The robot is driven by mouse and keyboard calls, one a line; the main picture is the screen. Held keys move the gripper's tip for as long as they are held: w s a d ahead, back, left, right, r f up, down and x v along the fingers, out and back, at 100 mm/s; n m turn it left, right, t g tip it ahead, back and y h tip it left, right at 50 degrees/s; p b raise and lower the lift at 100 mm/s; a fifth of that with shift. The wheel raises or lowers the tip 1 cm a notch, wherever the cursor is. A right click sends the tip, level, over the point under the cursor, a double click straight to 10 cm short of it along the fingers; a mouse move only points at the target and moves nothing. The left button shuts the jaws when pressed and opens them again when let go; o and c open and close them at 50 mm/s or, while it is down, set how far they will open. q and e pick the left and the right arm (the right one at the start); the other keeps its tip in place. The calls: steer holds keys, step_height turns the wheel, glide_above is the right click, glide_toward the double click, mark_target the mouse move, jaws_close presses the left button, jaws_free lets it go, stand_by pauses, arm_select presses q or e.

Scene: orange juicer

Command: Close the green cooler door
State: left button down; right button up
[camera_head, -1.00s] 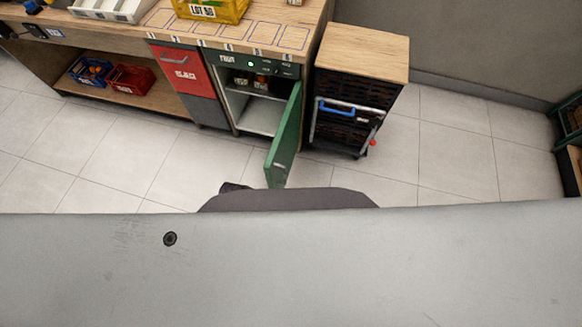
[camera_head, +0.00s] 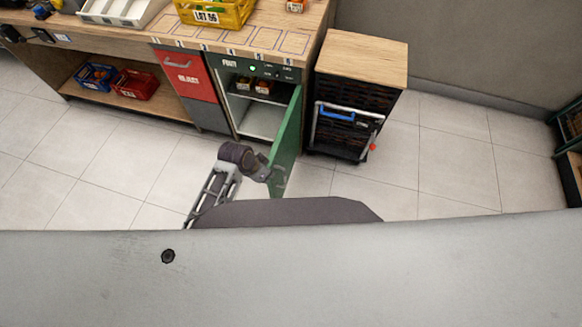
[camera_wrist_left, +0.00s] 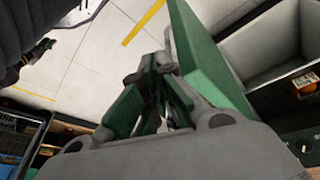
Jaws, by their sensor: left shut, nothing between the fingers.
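The green cooler door (camera_head: 286,140) stands wide open, swung out from the right side of the cooler (camera_head: 258,68). The cooler's white interior (camera_head: 258,119) shows, with a few small boxes on its shelf. My left gripper (camera_head: 276,178) is at the lower outer part of the door, by its free edge; whether it touches cannot be told. In the left wrist view the gripper (camera_wrist_left: 160,115) is shut and empty, with the door (camera_wrist_left: 207,55) close beside it on the right. My right gripper is not in view.
A wood-topped rack cart (camera_head: 358,55) with a blue handle stands right of the cooler. A red drawer unit (camera_head: 185,75) is to its left. Blue and red bins (camera_head: 135,84) sit on a low shelf. The tiled floor (camera_head: 110,165) in front is clear.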

arm_select(q)
steer(key=w+d+r+m+g, duration=0.1)
steer(key=w+d+r+m, duration=0.1)
steer(key=w+d+m, duration=0.1)
steer(key=w+d+r+m+g, duration=0.1)
steer(key=w+d+m, duration=0.2)
steer(key=d+m, duration=0.2)
steer(key=shift+d+r+m, duration=0.35)
steer(key=shift+d+m, duration=0.05)
steer(key=shift+d, duration=0.45)
steer(key=shift+f, duration=0.1)
steer(key=shift+d+b+x, duration=0.25)
steer(key=shift+b+x, duration=0.25)
steer(key=shift+x, duration=4.35)
steer(key=a, duration=0.2)
steer(key=a+p, duration=0.1)
steer(key=a, duration=0.1)
steer(key=shift+r, duration=0.3)
steer(key=shift+a, duration=0.25)
